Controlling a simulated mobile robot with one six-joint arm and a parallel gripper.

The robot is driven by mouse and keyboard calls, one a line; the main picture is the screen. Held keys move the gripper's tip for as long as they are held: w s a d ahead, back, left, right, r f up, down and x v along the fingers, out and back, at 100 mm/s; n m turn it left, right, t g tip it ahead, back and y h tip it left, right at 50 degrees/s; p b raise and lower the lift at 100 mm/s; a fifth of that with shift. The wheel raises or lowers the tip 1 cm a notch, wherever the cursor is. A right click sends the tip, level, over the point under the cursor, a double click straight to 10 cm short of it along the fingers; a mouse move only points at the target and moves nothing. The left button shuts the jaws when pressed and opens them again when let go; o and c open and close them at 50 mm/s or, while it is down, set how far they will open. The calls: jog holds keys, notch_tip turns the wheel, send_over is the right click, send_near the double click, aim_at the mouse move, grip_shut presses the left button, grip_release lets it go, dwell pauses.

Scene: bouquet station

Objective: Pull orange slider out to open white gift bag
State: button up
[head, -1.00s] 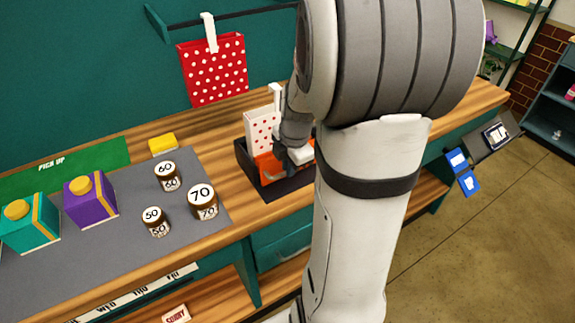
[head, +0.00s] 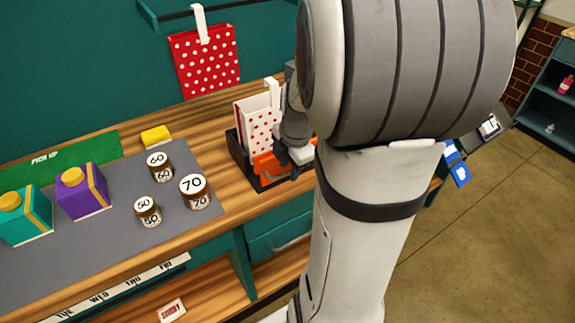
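The white gift bag (head: 258,120) with red dots stands upright in a black tray (head: 240,158) on the wooden counter. Its front and side panels stand apart at the top, and a white tab rises at its right. The orange slider (head: 266,165) is at the front of the tray, below the bag. My gripper (head: 291,158) is at the slider's right part, touching or very close to it, and hides some of it. My arm covers the right side of the tray. I cannot see whether the fingers are closed on the slider.
A red dotted bag (head: 206,62) hangs from a rail behind. Several brown jars (head: 194,192) and purple (head: 82,192) and teal (head: 25,218) boxes stand on the grey mat (head: 110,235) at left. A yellow block (head: 156,135) lies behind them.

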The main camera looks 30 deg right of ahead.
jog(key=shift+r, duration=0.1)
jog(key=shift+r, duration=0.35)
notch_tip(320, 180, up, 7)
jog(key=s, duration=0.1)
jog(key=shift+s, duration=0.2)
jog(key=shift+f, duration=0.1)
jog(key=s+a+m+t, duration=0.1)
jog(key=s+a+m, duration=0.8)
jog(key=a+m, duration=0.4)
jog(key=shift+a+f+m, duration=0.25)
jog(key=shift+a+m, duration=0.1)
jog(key=shift+m, duration=2.45)
